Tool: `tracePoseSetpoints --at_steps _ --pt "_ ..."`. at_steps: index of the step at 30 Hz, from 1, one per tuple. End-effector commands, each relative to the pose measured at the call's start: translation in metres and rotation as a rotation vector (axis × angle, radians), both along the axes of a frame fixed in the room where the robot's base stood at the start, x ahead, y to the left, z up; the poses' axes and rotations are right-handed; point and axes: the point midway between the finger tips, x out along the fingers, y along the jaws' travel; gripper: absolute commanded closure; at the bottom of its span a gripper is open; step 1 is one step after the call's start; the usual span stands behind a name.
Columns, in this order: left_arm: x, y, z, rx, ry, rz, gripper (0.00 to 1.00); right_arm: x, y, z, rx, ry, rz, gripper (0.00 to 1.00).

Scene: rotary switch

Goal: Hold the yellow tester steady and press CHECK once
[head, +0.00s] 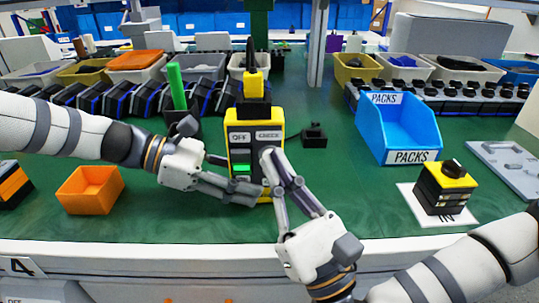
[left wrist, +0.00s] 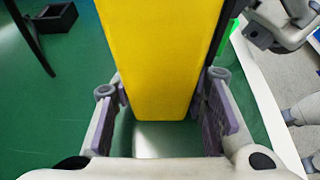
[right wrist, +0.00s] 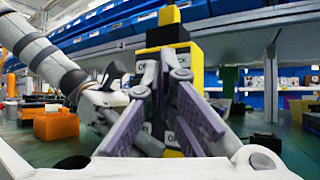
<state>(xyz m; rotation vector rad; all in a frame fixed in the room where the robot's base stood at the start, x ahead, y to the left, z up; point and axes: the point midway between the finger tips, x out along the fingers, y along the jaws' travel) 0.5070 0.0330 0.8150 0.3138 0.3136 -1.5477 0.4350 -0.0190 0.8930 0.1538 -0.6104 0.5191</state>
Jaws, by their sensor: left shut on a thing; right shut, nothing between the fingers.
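The yellow tester (head: 245,152) stands upright on the green table in the head view, with OFF and CHECK labels and a green patch low on its face. My left gripper (head: 257,194) is shut on its lower part; the left wrist view shows the yellow body (left wrist: 160,60) between the finger pads. My right gripper (head: 271,155) is shut and empty, its fingertips in front of the tester's face, just below the CHECK label (head: 269,135). In the right wrist view the fingertips (right wrist: 176,68) hide part of the face. I cannot tell whether they touch it.
An orange bin (head: 90,190) sits at the left. A blue PACKS bin (head: 400,130) and a black-and-yellow block with a knob (head: 445,188) stand at the right. A small black holder (head: 314,137) is behind right of the tester. The table's front edge is clear.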

Motion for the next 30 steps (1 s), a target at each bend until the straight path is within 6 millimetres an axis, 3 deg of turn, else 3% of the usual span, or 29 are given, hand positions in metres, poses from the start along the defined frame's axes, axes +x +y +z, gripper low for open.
tracePoseSetpoints --at_steps 30 --pt "-0.0003 0.0000 -0.0004 0.001 0.000 -0.001 0.89 0.0087 -0.0001 0.0000 0.001 0.000 -0.001 1.00"
